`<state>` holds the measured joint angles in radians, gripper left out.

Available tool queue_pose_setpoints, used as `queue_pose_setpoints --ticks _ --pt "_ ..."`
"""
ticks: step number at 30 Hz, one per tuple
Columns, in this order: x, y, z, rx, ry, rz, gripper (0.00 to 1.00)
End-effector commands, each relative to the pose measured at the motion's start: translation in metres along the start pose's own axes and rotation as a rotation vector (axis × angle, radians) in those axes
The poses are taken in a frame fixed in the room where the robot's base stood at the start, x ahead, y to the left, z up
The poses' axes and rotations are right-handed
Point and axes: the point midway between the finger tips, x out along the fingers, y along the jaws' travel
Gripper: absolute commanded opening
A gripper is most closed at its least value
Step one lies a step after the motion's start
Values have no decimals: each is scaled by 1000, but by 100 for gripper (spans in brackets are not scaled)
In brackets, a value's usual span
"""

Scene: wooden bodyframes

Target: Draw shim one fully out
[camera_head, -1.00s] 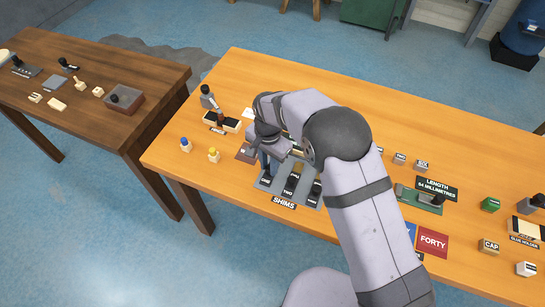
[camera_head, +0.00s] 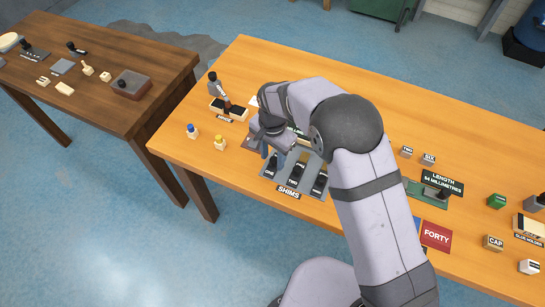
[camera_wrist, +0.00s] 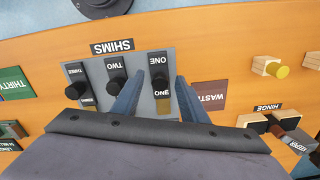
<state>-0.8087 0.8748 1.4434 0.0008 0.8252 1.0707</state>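The grey shims holder (camera_head: 303,178) lies near the table's front edge and bears slots marked ONE, TWO and THREE. Shim one (camera_wrist: 161,91), with a dark labelled handle, sits in its slot. It also shows in the head view (camera_head: 272,168). My gripper (camera_wrist: 159,78) is open, with its blue fingers on either side of shim one. A gap shows between each finger and the shim. In the head view my gripper (camera_head: 269,153) is over the holder's left end. Shim two (camera_wrist: 116,77) and shim three (camera_wrist: 78,85) stand beside it, with the left finger close to shim two.
A brown waste plate (camera_wrist: 208,96) lies beside the holder on the shim one side. The hinge holder (camera_head: 228,110) and two small pegs, blue-topped (camera_head: 193,131) and yellow-topped (camera_head: 220,144), stand to the left. The length gauge (camera_head: 437,192) is to the right.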

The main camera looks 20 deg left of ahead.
Motion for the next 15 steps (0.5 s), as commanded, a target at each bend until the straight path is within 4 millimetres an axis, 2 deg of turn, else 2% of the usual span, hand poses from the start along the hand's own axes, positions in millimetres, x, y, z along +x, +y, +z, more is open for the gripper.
queue_pose_setpoints --ticks 15 --pt "-61 -1 0 0 1 -3 40"
